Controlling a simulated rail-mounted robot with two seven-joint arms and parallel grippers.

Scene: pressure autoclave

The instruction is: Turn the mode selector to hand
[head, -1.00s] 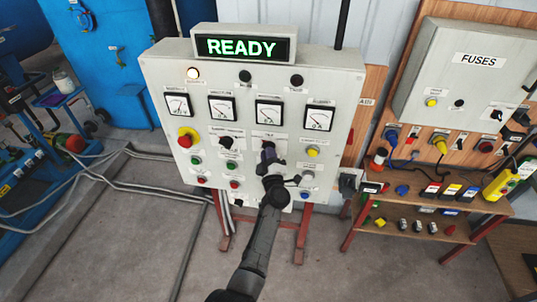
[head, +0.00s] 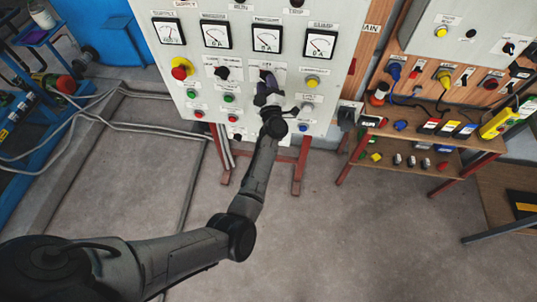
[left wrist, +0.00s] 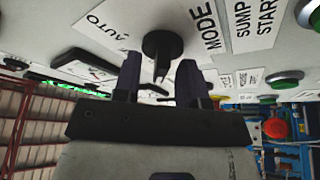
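The mode selector (left wrist: 162,45) is a black round knob with a narrow grip, on the pale control panel (head: 155,70). In the left wrist view, "AUTO" is printed to its left and "MODE" to its right. A "HAND" mark is not visible, and I cannot tell the pointer's exact setting. My left gripper (head: 266,78) is at the panel and hides the selector in the head view. In the left wrist view its two fingers (left wrist: 159,72) are apart, with the knob's grip just beyond and between their tips; contact is not clear. My right gripper is out of view.
Close around are another black knob (head: 222,73), a red emergency button (head: 180,70) on yellow, a yellow button (head: 312,82) and several green and red buttons. Meters line the panel above. A wooden shelf (head: 430,136) with loose parts stands right. The floor in front is clear.

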